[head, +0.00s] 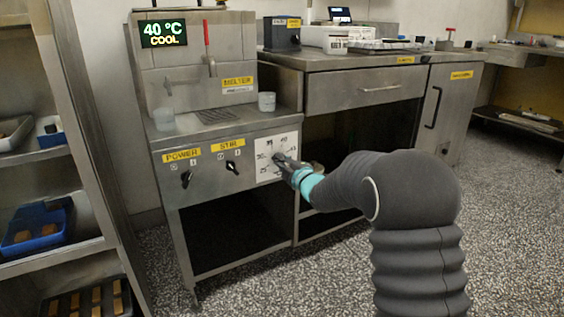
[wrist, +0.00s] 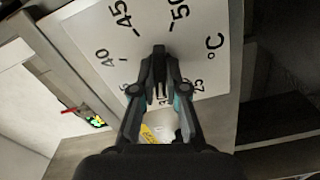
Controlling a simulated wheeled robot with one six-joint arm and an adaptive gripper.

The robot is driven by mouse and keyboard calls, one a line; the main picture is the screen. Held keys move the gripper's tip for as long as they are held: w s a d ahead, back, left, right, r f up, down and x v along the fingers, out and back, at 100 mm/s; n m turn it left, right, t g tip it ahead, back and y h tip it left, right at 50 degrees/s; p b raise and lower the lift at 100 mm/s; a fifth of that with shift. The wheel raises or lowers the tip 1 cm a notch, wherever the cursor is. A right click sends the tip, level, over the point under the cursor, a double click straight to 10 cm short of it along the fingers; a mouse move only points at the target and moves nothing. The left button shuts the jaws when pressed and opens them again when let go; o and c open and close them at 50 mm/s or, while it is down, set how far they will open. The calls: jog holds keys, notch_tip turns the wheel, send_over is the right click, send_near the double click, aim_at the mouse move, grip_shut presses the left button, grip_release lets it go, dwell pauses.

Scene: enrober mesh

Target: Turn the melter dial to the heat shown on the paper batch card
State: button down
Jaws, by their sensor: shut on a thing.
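The melter (head: 215,110) is a steel unit with a yellow MELTER label and a display (head: 163,34) reading 40 °C COOL. Its dial plate (head: 265,173) is a white square with printed numbers on the front panel. The plate (wrist: 205,25) fills the upper part of the wrist view, with 40, 45, 50 and °C legible. My gripper (head: 289,164) is at the plate, its fingers (wrist: 160,92) shut on the dark dial knob (wrist: 158,60). The fingers hide much of the knob, so I cannot tell its pointer direction. I cannot make out the batch card.
POWER (head: 186,179) and STIR (head: 232,167) knobs sit left of the dial. Two cups (head: 267,101) stand on the melter's ledge. A steel bench (head: 345,75) with a drawer adjoins at right. Shelves with blue bins (head: 45,226) stand at left. The speckled floor at right is open.

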jog(key=shift+w+r, duration=0.1)
jog(key=shift+r, duration=0.15)
dwell(0.3)
jog(key=c, duration=1.3)
grip_release()
jog(key=shift+o, duration=0.5)
jog(key=shift+f, duration=0.15)
jog(key=shift+f, duration=0.1)
jog(key=v, duration=1.2)
